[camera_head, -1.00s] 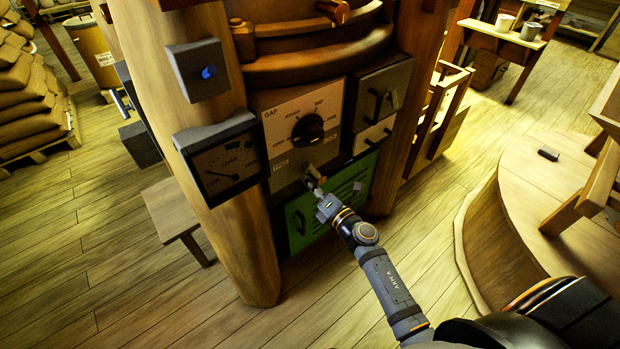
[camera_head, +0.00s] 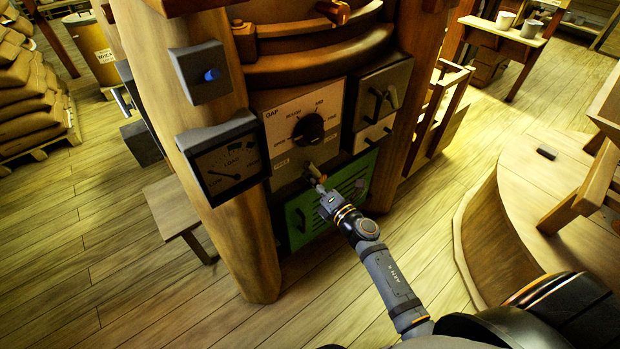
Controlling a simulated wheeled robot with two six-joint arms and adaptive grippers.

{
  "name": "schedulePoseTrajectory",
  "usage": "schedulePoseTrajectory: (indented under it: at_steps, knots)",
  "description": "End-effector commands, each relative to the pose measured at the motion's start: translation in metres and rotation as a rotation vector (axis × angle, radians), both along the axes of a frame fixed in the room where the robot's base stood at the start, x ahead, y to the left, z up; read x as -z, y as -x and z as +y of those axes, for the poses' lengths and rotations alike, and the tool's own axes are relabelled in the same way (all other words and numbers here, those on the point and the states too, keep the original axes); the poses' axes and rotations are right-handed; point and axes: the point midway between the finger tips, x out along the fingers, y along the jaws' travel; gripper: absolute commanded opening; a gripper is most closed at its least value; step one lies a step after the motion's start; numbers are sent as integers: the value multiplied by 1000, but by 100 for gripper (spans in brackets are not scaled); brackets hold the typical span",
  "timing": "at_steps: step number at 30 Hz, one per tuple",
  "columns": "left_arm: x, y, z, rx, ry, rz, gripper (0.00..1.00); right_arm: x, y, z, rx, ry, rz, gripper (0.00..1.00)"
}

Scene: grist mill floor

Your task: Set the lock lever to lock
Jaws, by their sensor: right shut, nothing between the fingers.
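The lock lever (camera_head: 313,169) is a small brass-coloured lever on the pale panel, below the black gap dial. The word "FREE" shows to its left. The label on its other side cannot be read, so its exact setting is unclear. My right gripper (camera_head: 320,186) is shut and empty, with its tips just below and close to the lever. I cannot tell whether they touch it. My left gripper is out of view.
The black gap dial (camera_head: 308,129) sits above the lever. A green vented door (camera_head: 300,222) is below, and a grey handled panel (camera_head: 382,94) is to the right. A load gauge (camera_head: 228,164) and a blue-knobbed box (camera_head: 203,73) are on the left post.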

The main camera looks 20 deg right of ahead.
Motion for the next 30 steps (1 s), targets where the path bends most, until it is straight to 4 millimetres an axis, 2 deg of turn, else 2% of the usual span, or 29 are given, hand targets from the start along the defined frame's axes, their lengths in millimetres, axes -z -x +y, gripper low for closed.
schedulePoseTrajectory:
  at_steps: [8, 13, 30]
  knots:
    - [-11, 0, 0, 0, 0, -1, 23, -6, -1, -2, 2, -62, 22, 0]
    - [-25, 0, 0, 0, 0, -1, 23, -12, -2, -5, 2, -149, 54, 0]
    - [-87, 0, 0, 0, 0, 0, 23, -26, -9, -24, 3, -633, 230, 0]
